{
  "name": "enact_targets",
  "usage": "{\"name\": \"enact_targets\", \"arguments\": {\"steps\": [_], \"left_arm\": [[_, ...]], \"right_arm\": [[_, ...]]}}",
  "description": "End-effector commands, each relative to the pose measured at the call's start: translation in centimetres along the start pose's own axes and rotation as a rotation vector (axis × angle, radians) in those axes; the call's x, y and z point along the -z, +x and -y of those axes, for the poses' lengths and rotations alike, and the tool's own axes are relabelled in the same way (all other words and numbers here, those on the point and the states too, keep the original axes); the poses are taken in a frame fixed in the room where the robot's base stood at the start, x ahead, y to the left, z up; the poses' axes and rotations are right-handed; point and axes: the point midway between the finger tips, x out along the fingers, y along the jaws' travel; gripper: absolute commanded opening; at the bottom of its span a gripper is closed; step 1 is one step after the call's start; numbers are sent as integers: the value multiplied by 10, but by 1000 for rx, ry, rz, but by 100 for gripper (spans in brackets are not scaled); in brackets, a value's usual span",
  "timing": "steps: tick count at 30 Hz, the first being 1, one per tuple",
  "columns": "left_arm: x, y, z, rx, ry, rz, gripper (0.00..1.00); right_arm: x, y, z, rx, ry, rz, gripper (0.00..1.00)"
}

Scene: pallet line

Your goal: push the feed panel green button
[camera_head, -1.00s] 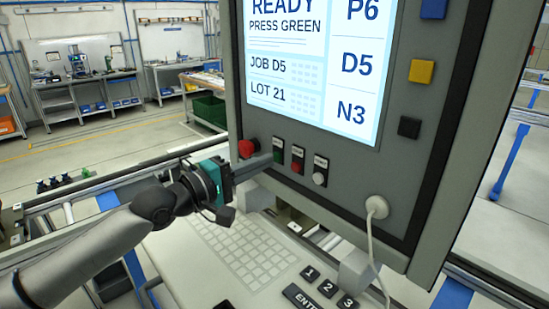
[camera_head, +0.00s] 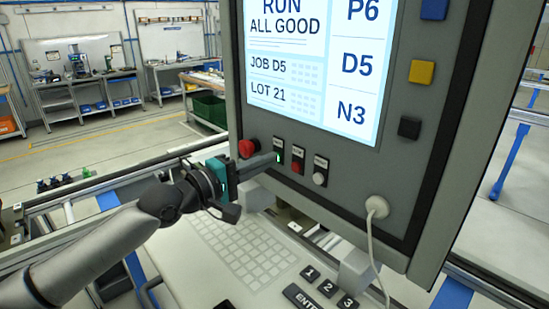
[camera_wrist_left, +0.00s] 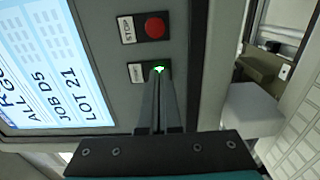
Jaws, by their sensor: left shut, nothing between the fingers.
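The feed panel (camera_head: 400,165) fills the right centre of the head view, its screen (camera_head: 312,62) reading "RUN ALL GOOD". The green button (camera_wrist_left: 159,70) is lit in the left wrist view, right at the fingertips and partly covered by them. I cannot tell whether they touch it. My left gripper (camera_head: 272,159) is shut and empty, its fingers pointing at the button from the left; it also shows in the left wrist view (camera_wrist_left: 158,82). My right gripper is not in view.
A red stop button (camera_head: 248,148) sits left of the fingertips. A red button (camera_head: 297,167) and a white button (camera_head: 319,179) are to the right. A keyboard shelf (camera_head: 240,250) lies below, and a white cable (camera_head: 376,240) hangs from the panel.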

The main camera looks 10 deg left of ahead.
Motion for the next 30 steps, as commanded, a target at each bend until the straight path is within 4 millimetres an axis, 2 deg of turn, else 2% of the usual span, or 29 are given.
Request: {"name": "enact_targets", "arguments": {"steps": [21, 30], "left_arm": [[0, -44, 0, 1, 1, -1, 0], [0, -48, 0, -1, 1, 0, 0]], "right_arm": [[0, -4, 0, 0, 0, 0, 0], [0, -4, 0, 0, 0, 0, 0]]}}
